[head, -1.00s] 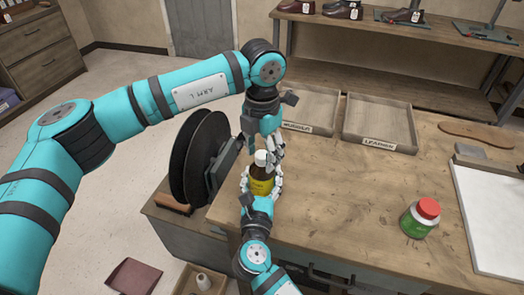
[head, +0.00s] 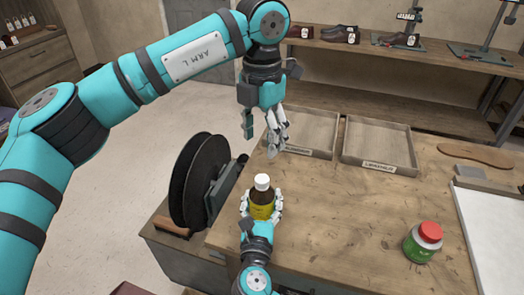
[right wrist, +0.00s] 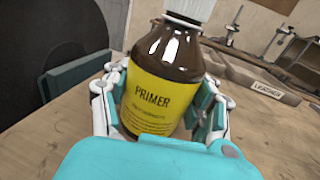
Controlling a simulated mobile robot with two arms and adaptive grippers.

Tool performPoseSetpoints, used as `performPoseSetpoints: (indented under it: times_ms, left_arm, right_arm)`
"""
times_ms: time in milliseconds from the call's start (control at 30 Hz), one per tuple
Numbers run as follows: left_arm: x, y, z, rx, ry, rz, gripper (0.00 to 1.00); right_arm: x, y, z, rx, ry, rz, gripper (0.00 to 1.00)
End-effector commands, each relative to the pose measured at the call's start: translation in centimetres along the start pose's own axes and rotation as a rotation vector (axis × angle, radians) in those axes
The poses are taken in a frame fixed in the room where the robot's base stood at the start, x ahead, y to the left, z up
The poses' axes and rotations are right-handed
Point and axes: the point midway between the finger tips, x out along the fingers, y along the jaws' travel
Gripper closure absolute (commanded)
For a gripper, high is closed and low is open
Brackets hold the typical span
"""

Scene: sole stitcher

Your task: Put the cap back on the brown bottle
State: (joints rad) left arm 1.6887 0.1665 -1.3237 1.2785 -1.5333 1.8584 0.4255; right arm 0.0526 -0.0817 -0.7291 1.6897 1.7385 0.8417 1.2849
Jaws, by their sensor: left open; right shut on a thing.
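The brown bottle (head: 262,207) with a yellow label stands upright near the table's left edge. A white cap (head: 262,182) sits on its neck. The bottle also fills the right wrist view (right wrist: 168,60), where the label reads PRIMER and the cap (right wrist: 190,8) is cut off by the top edge. I see no clear tilt of the cap, but cannot tell how tightly it sits. My right gripper (head: 261,212) is shut around the bottle's body. My left gripper (head: 261,143) is open and empty, above and apart from the cap.
A green jar with a red lid (head: 423,242) stands at the right. Two shallow wooden trays (head: 380,148) lie at the back. Dark discs (head: 200,180) stand just left of the bottle. A white board (head: 490,225) lies far right. The table's middle is clear.

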Motion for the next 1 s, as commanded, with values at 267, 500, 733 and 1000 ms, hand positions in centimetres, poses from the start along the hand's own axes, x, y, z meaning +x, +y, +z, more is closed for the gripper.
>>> performPoseSetpoints:
  times_ms: [267,500,733,1000]
  left_arm:
    - [-0.7,0.0,0.0,0.0,0.001,-0.001,0.44]
    - [-0.6,0.0,0.0,0.0,0.001,0.0,0.44]
    - [-0.6,0.0,0.0,0.0,0.001,0.0,0.44]
    - [-0.6,0.0,0.0,0.0,0.001,0.0,0.44]
  right_arm:
    - [0.0,0.0,0.0,0.0,0.0,0.0,1.0]
    - [0.0,0.0,0.0,0.0,0.0,0.0,0.24]
    - [0.0,0.0,0.0,0.0,0.0,0.0,0.14]
    - [-1.2,0.0,-0.1,0.0,0.002,0.001,0.14]
